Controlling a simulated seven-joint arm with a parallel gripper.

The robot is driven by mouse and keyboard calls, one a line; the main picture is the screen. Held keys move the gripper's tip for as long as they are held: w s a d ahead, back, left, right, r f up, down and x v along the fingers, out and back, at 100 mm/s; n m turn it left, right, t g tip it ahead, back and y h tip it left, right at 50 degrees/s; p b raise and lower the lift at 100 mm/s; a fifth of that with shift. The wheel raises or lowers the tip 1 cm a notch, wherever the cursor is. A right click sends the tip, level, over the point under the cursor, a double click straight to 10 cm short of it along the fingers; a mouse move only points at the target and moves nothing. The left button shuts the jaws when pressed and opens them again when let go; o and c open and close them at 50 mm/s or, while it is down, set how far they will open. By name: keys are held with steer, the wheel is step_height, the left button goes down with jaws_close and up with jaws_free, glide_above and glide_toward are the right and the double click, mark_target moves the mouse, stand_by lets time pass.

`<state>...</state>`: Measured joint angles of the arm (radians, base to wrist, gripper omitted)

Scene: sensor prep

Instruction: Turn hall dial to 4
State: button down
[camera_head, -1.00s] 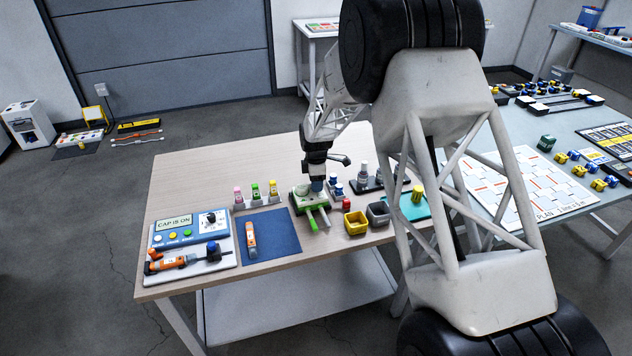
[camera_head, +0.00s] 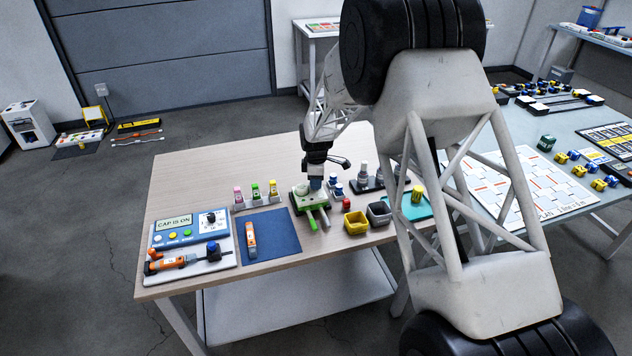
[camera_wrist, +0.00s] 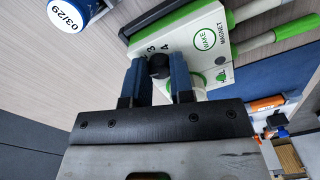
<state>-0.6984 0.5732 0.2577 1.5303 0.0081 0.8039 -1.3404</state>
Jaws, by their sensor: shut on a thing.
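The hall dial is a small black knob (camera_wrist: 159,66) on a white and green box (camera_wrist: 208,36) marked "WAKE" and "MAGNET". My gripper (camera_wrist: 158,63) has its two blue fingers on either side of the knob and is shut on it. The figures 3 and 4 show on the box beside the knob. The dial's pointer is not clear, so I cannot tell its setting. In the head view, my gripper (camera_head: 316,184) reaches down onto the same green and white box (camera_head: 299,201) on the wooden table. The knob is hidden there.
A blue mat (camera_head: 272,240) with an orange sensor (camera_head: 250,238) lies left of the box. A panel reading "CAP IS ON" (camera_head: 175,223) stands further left. A yellow bin (camera_head: 356,223) and a grey bin (camera_head: 379,213) are to the right. Small bottles stand behind.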

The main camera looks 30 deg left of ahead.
steer(key=m, duration=1.2)
steer(key=shift+m, duration=0.3)
steer(key=m, duration=1.2)
steer(key=shift+m, duration=0.3)
steer(key=c, duration=1)
jaws_free()
steer(key=shift+o, duration=0.2)
steer(key=shift+r, duration=0.2)
steer(key=shift+d+r, duration=0.1)
steer(key=shift+r, duration=3.65)
